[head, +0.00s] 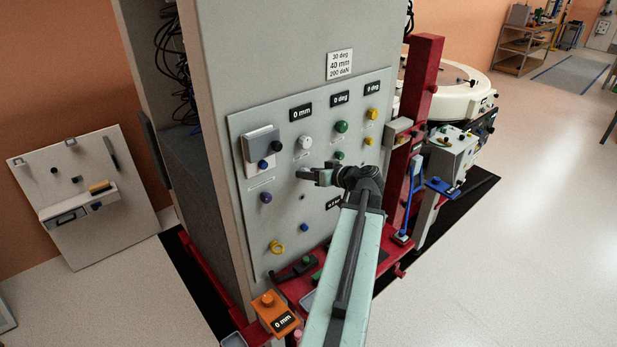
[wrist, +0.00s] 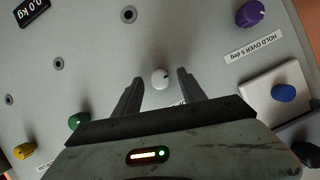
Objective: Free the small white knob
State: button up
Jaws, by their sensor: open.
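The small white knob (head: 304,142) sits on the upper part of the grey panel (head: 292,212) in the head view. In the wrist view the white knob (wrist: 160,78) shows between the two fingers, with a gap on each side. My gripper (head: 301,174) is open and empty. In the head view its fingertips appear just below the knob. In the wrist view the gripper (wrist: 156,84) spans the knob without visible contact. Part of a white label behind the knob is hidden by the gripper; its text cannot be read.
A blue knob (wrist: 284,93) on a white plate, a purple knob (wrist: 250,13) and a green knob (wrist: 78,121) are on the panel around the white knob. A red post (head: 421,130) stands right of the panel. An orange box (head: 275,312) is below. Floor at right is clear.

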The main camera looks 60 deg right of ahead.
jog(key=shift+w, duration=0.1)
grip_shut()
jog(key=shift+f, duration=0.1)
jog(key=shift+d+f+m+t+y+b, duration=0.15)
jog(key=shift+m+t+y+b, duration=0.65)
jog(key=shift+m+b, duration=1.4)
jog(key=shift+f+m+t+y+b, duration=0.2)
jog(key=shift+m+t+y+b, duration=0.35)
jog(key=shift+m+t+b, duration=1.15)
jog(key=shift+d+f+m+t+y+b, duration=0.15)
jog(key=shift+m+t+y+b, duration=0.4)
jog(key=shift+m+b, duration=2.15)
jog(key=shift+a+m+p, duration=0.1)
jog(key=shift+m+p, duration=0.35)
jog(key=shift+m, duration=0.25)
